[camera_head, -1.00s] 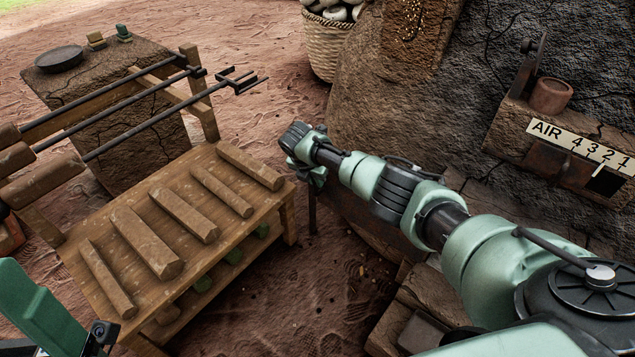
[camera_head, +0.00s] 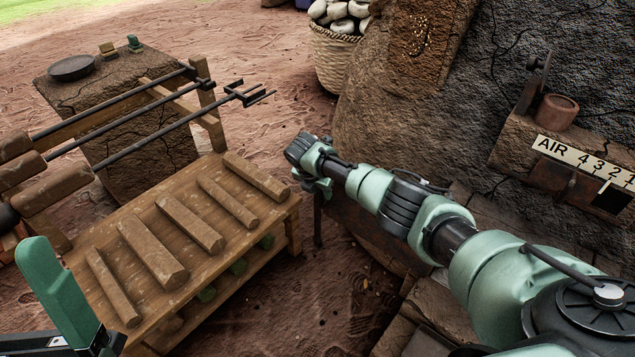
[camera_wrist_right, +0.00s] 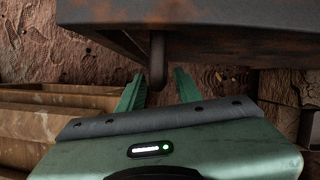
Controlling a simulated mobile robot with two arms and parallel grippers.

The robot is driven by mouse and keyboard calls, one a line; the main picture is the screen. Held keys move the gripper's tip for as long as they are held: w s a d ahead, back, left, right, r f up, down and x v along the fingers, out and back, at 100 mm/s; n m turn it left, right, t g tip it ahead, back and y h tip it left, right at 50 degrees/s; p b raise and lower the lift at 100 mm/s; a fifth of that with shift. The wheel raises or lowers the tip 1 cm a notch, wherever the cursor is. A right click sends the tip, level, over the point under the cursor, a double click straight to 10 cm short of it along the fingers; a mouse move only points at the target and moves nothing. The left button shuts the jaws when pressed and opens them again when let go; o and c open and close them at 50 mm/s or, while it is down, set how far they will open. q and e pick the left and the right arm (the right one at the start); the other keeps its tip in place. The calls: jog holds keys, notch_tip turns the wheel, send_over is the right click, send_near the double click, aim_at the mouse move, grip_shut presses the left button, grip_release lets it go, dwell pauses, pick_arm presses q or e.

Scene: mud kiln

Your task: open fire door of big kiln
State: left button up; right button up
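The big kiln (camera_head: 385,115) is the large brown mud body at the right in the head view. Its fire door (camera_head: 350,222) is a dark, rusty metal panel low on its front, partly hidden behind my right arm. In the right wrist view the door (camera_wrist_right: 230,45) fills the top, and a dark handle (camera_wrist_right: 158,62) hangs down from it. My right gripper (camera_wrist_right: 158,78) is open, with one green finger on each side of the handle. Contact cannot be told. A green part of my left gripper (camera_head: 60,290) shows at the lower left; its fingertips are not clear.
A wooden bench (camera_head: 215,265) with several clay bars stands left of the door. Behind it is a rack with long iron tools (camera_head: 150,135). A basket (camera_head: 338,62) stands beside the kiln. A ledge with an AIR scale (camera_head: 585,160) is at the right.

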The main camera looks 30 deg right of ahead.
pick_arm(q)
jog(key=w+d+f+g+y+p, duration=0.1)
jog(key=w+f+g+y+p, duration=0.2)
jog(key=w+f+g, duration=0.7)
jog(key=shift+w+d+f+y+p, duration=0.35)
jog(key=shift+w+f, duration=0.5)
jog(key=shift+w, duration=0.3)
pick_arm(e)
jog(key=v, duration=0.7)
